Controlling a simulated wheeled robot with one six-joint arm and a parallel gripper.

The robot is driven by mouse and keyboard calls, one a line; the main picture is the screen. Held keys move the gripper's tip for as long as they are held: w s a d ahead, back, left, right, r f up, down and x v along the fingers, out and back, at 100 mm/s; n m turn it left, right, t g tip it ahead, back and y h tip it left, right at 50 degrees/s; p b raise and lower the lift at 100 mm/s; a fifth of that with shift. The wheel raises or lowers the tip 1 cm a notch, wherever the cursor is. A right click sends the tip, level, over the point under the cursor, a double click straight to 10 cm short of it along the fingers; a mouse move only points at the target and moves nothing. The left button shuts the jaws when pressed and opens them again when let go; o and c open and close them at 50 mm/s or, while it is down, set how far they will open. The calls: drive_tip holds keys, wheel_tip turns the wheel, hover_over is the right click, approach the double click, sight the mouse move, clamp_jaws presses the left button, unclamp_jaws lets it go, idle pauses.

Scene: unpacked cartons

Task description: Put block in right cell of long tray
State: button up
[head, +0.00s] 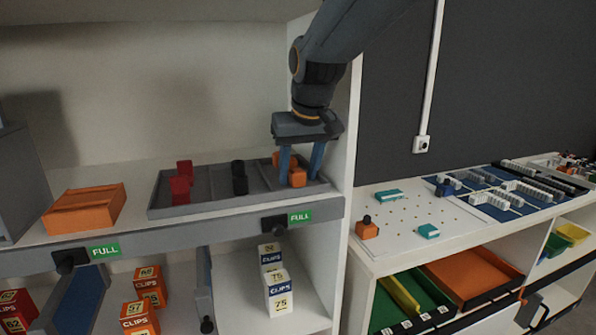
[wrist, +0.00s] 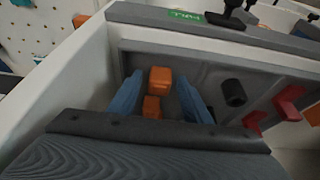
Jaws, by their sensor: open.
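The long grey tray (head: 215,199) lies on the upper shelf, split by dividers into cells. Two orange blocks show in its right cell, the nearer one (head: 298,178) by my fingers; in the wrist view one orange block (wrist: 160,80) is larger and another (wrist: 152,107) lies beside it. My gripper (head: 300,179) points down into the right cell, open, with its blue fingers on either side of the orange blocks. It also shows in the wrist view (wrist: 160,104). I cannot tell whether the fingers touch a block.
Red pieces (head: 180,185) stand in the tray's left cell and black cylinders (head: 239,178) in the middle one. An orange box (head: 84,208) lies left of the tray. The shelf's side wall (head: 347,130) is close to the right of my gripper.

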drive_tip(key=shift+r, duration=0.1)
drive_tip(key=b+v, duration=0.1)
drive_tip(key=v, duration=1.1)
